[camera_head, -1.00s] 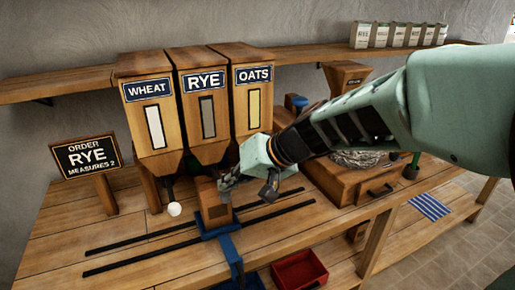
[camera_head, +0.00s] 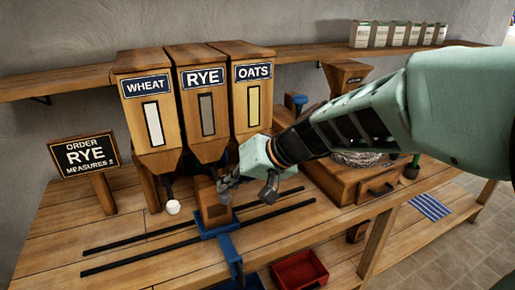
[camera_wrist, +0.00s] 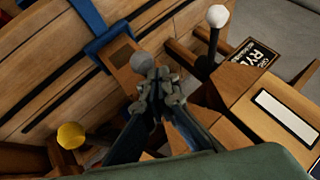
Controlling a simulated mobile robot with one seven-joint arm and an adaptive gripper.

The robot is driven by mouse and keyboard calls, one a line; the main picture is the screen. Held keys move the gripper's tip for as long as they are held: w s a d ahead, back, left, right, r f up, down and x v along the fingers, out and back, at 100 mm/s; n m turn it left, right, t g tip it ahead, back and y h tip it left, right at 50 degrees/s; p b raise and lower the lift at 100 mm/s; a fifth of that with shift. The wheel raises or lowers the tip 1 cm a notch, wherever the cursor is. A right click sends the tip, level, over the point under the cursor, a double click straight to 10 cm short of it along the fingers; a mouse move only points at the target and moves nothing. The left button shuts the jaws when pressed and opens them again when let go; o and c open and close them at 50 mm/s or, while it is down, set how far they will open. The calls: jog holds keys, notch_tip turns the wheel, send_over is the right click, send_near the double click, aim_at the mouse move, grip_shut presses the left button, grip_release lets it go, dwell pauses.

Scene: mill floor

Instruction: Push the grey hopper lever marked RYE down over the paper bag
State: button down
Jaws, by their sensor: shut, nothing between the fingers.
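The RYE hopper (camera_head: 208,100) is the middle one of three wooden hoppers. The brown paper bag (camera_head: 211,207) stands below its spout on a blue carriage (camera_head: 218,232); it also shows in the wrist view (camera_wrist: 117,55). My gripper (camera_head: 228,184) is shut and empty, pointing down-left beside the upper right of the bag. In the wrist view a grey ball knob (camera_wrist: 142,62) of the lever sits right at my shut fingertips (camera_wrist: 160,85), over the near edge of the bag. Whether they touch cannot be told. In the head view my gripper hides the grey knob.
The white-knobbed lever (camera_head: 173,207) under the WHEAT hopper (camera_head: 147,100) is left of the bag. A yellow knob (camera_wrist: 70,135) shows in the wrist view. The OATS hopper (camera_head: 253,90) is close above my wrist. Dark rails (camera_head: 130,263) cross the bench. A red tray (camera_head: 299,271) is lower right.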

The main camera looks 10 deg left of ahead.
aim_at(228, 195)
jog(key=shift+f+b, duration=1.55)
jog(key=shift+b, duration=0.15)
dwell(1.2)
jog(key=shift+r, duration=0.1)
dwell(0.5)
jog(key=shift+r+p, duration=1.85)
jog(key=shift+r, duration=1.2)
notch_tip(228, 195, up, 5)
jog(key=p, duration=0.3)
